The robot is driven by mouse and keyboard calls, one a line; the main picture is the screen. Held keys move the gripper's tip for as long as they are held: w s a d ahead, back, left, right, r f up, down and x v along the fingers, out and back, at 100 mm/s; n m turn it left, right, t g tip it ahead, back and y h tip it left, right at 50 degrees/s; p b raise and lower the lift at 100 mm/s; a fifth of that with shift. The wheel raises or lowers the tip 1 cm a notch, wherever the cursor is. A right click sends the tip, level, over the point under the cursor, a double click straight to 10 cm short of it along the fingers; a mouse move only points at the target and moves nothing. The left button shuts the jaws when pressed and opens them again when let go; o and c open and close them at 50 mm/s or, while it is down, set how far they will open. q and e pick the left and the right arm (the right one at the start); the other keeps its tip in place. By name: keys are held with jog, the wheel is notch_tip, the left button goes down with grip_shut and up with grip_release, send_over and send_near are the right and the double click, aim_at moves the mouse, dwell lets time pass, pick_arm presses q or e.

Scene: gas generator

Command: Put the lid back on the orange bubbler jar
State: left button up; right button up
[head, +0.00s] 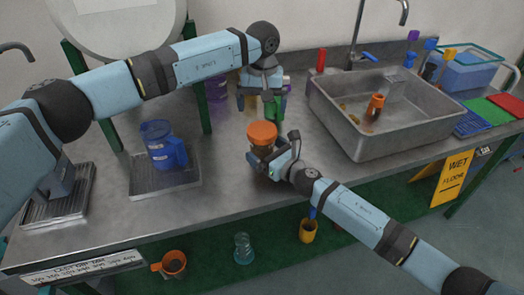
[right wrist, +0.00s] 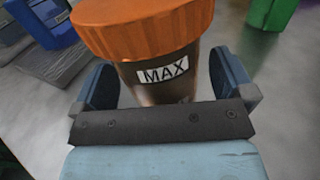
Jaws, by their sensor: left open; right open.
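A brown see-through jar (right wrist: 160,88) with a white MAX label stands upright on the steel counter. A ribbed orange lid (head: 262,132) sits on top of it; it also shows in the right wrist view (right wrist: 142,25), cut by the top edge. I cannot tell whether the lid is fully seated. My right gripper (right wrist: 165,85) is open, with one finger on each side of the jar below the lid. My left gripper (head: 260,104) is open, points down and is behind the jar, near a green object (head: 273,108). I see nothing held in it.
A blue jug (head: 160,144) stands on a metal tray (head: 165,187) to the left. A sink (head: 405,142) at right holds an orange-topped item (head: 376,105). A yellow wet-floor sign (head: 452,178) hangs at the front right.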

jog(key=shift+w+a, duration=0.2)
